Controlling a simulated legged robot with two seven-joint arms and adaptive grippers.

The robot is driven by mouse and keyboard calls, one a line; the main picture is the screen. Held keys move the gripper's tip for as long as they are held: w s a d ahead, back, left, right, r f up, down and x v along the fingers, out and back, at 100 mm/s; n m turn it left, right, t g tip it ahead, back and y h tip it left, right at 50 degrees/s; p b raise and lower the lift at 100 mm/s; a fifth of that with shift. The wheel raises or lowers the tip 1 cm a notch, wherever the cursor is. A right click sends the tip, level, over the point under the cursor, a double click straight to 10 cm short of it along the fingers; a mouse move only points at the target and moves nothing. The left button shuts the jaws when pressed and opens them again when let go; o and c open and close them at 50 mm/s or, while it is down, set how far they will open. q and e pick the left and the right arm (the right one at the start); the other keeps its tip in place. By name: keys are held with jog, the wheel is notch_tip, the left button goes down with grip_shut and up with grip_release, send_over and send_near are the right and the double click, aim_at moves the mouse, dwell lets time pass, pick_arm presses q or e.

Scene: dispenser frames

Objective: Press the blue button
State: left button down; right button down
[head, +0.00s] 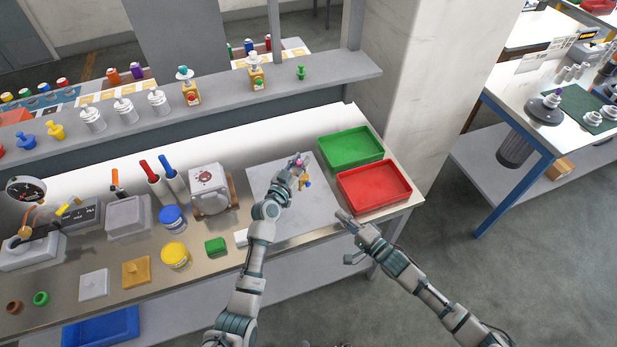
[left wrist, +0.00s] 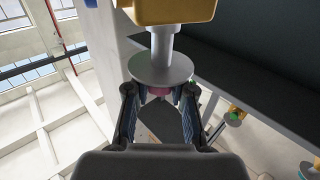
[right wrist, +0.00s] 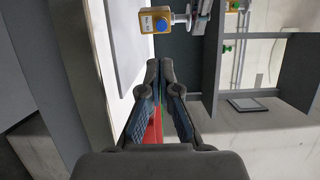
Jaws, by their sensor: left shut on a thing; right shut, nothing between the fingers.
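A yellow box (head: 302,177) with a blue button (head: 308,184) is on the grey mat (head: 318,208). In the right wrist view the yellow box (right wrist: 147,19) shows its blue button (right wrist: 162,26) and a grey stem on its right. In the left wrist view the box (left wrist: 180,10), the stem, a grey disc (left wrist: 160,68) and a pink part (left wrist: 157,91) line up. My left gripper (head: 299,160) is shut on the dispenser's disc end; its fingers (left wrist: 160,93) flank the pink part. My right gripper (head: 342,215) is shut and empty, apart from the button, near the red tray.
A red tray (head: 346,203) and a green tray (head: 323,157) stand right of the mat. A white box device (head: 209,203) stands to its left. Two similar dispensers, with red (head: 192,98) and green (head: 258,84) buttons, stand on the shelf behind. The table's front edge is near my right gripper.

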aim_at(309, 185)
jog(key=shift+s+d+r, duration=0.1)
jog(key=shift+s+d, duration=0.25)
jog(key=shift+s, duration=0.1)
jog(key=shift+w+a, duration=0.1)
jog(key=shift+w, duration=0.05)
jog(key=x, duration=1.2)
jog(key=shift+w+a, duration=0.2)
jog(key=shift+w, duration=0.1)
jog(key=shift+w+a, duration=0.35)
jog(key=shift+w, duration=0.1)
pick_arm(q)
jog(key=shift+s+d, duration=0.1)
pick_arm(e)
jog(key=shift+x, duration=1.05)
pick_arm(q)
jog(key=shift+f, duration=0.25)
pick_arm(e)
jog(key=v, duration=1.4)
jog(key=shift+s+f, duration=0.1)
jog(key=shift+f, duration=0.1)
